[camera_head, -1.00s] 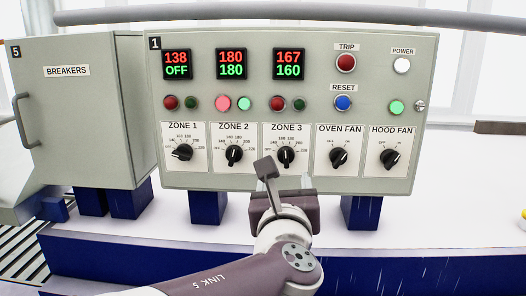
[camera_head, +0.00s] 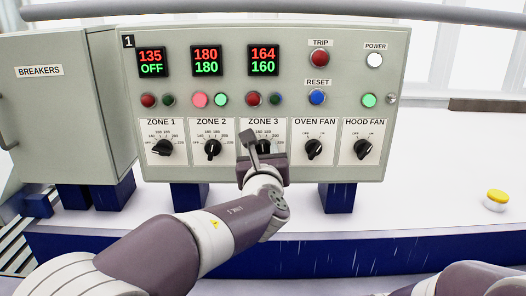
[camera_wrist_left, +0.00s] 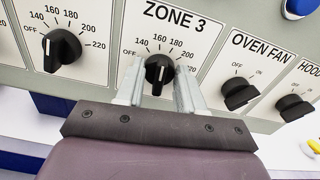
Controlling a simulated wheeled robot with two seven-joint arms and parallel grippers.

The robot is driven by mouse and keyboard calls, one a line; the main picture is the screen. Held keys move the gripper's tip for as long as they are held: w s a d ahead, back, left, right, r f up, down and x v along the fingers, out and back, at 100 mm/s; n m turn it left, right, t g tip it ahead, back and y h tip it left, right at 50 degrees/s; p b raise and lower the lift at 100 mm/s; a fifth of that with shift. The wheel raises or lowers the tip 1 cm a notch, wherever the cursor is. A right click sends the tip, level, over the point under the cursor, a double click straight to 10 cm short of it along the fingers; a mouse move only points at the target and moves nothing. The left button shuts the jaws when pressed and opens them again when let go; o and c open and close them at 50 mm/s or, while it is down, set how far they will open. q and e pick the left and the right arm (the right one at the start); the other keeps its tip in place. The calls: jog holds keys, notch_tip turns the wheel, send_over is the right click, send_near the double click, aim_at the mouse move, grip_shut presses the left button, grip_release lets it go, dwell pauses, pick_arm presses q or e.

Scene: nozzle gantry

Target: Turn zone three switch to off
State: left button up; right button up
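The zone 3 switch (camera_wrist_left: 159,70) is a black rotary knob with a white pointer line. In the left wrist view it sits between the two fingers of my left gripper (camera_wrist_left: 158,82), which are apart on either side of it. I cannot tell whether either finger touches it. Its pointer looks roughly upward, near 160, and the OFF mark is at its left. In the head view my left gripper (camera_head: 264,160) is in front of the zone 3 plate and partly hides the knob (camera_head: 263,146). The zone 3 display (camera_head: 264,61) reads 164 over 160. My right gripper is not seen.
The panel (camera_head: 375,170) also holds the zone 1 (camera_head: 163,147), zone 2 (camera_head: 212,148), oven fan (camera_head: 314,148) and hood fan (camera_head: 363,148) knobs close by. A breakers cabinet (camera_head: 60,120) stands at left. A yellow button (camera_head: 496,198) sits at right on the white surface.

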pick_arm(q)
jog(key=shift+c, duration=1.1)
jog(key=shift+a+f+n+b, duration=0.1)
jog(key=shift+n+b, duration=3.35)
jog(key=shift+b, duration=0.95)
jog(key=shift+a+f+n+b, duration=0.1)
jog(key=shift+n+b, duration=3.35)
jog(key=shift+b, duration=0.9)
jog(key=o, duration=1)
